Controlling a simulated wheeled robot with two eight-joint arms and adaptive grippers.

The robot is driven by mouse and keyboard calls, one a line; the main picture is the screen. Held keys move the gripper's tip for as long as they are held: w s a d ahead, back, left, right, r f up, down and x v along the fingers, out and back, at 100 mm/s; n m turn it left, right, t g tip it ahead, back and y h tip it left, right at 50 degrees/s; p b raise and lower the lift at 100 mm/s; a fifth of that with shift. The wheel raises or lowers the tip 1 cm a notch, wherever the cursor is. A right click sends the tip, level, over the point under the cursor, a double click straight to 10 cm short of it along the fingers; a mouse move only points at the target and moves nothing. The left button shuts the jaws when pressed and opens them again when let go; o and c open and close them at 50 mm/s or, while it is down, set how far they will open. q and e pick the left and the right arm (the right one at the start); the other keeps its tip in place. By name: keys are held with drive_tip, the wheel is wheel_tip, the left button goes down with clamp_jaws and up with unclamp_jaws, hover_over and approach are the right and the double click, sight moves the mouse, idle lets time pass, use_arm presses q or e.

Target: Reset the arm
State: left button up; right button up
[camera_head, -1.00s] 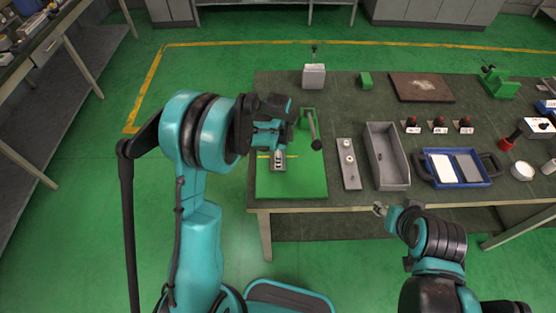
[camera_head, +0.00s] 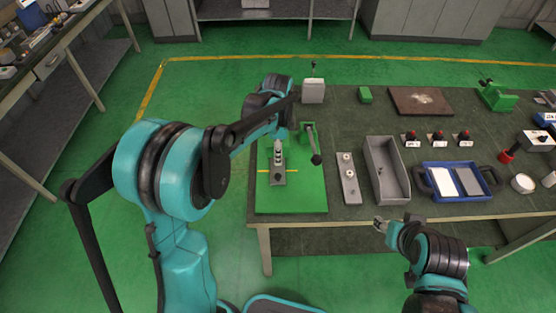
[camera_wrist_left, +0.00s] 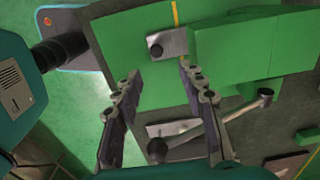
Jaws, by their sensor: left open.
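My left gripper (camera_wrist_left: 160,80) is open, with nothing between its two fingers in the left wrist view. Below it are the green base plate (camera_wrist_left: 110,25) and a grey metal piece with a black knob (camera_wrist_left: 168,44). The green clamp with a black-knobbed lever (camera_head: 311,140) stands just right of the arm's end. My right gripper (camera_head: 381,225) hangs at the table's front edge; its jaws are too small to read.
The green plate (camera_head: 300,198) bears a metal fixture (camera_head: 278,170). To its right are a grey plate with knobs (camera_head: 348,180), a grey tray (camera_head: 368,150) and a blue tray (camera_head: 430,193). A white-grey box (camera_head: 313,92) stands near the far edge.

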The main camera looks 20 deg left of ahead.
use_arm(q)
drive_tip(key=shift+r, duration=0.35)
idle(0.3)
drive_tip(key=s+a+n+t+b, duration=0.2)
drive_tip(key=s+n+t+b, duration=0.3)
drive_tip(key=s+n, duration=0.9)
drive_tip(key=s+t, duration=0.2)
drive_tip(key=s, duration=0.4)
drive_tip(key=shift+r+n+b, duration=0.2)
drive_tip(key=shift+n+b, duration=0.1)
drive_tip(key=shift+n, duration=0.1)
idle(0.7)
